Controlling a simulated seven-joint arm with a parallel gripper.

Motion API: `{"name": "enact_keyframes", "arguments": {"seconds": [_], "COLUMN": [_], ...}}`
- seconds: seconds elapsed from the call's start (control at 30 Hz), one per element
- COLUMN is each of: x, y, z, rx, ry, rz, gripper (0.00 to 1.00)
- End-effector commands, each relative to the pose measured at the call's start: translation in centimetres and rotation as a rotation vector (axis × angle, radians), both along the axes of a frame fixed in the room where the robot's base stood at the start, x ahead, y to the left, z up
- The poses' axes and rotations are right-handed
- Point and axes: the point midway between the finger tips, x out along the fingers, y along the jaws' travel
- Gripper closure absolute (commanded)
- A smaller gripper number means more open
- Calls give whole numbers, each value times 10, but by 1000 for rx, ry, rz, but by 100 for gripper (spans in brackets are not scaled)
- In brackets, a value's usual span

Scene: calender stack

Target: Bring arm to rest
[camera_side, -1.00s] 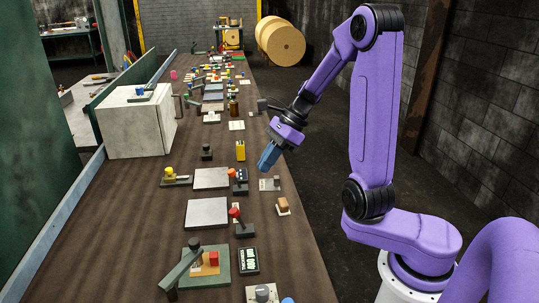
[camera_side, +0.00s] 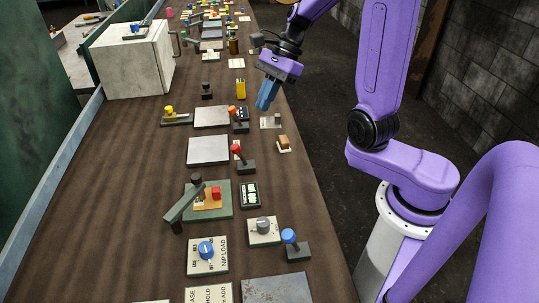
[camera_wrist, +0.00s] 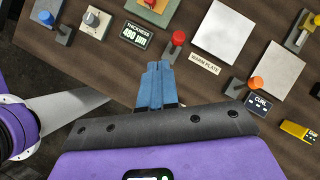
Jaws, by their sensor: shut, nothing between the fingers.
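My gripper (camera_side: 266,95) has blue fingers and hangs at the end of my purple arm, above the right edge of the brown bench (camera_side: 130,200). The fingers point down and are pressed together with nothing between them. In the wrist view the shut fingers (camera_wrist: 155,68) reach over the bench near a red-knobbed lever (camera_wrist: 177,42) and a thickness display (camera_wrist: 132,34). The gripper appears clear of the bench controls in both views.
Near the gripper are a yellow block (camera_side: 241,88), a brown block on a white plate (camera_side: 284,142) and an orange-knobbed lever (camera_side: 234,115). Grey plates (camera_side: 208,151) lie along the bench. A pale box (camera_side: 125,65) stands at the left. Dark floor (camera_side: 315,110) is open to the right.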

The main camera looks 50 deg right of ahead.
Motion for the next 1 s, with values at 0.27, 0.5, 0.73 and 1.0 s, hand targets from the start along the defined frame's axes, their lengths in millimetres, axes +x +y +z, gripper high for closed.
{"name": "enact_keyframes", "arguments": {"seconds": [0.27, 0.5, 0.73, 1.0], "x": [-22, -46, -73, -107], "y": [25, 40, 49, 54], "z": [-4, -7, -10, -12], "rx": [-90, -156, -206, -251], "ry": [-73, -148, -227, -330], "rz": [394, 734, 1062, 1449], "gripper": [100, 100, 100, 100]}}
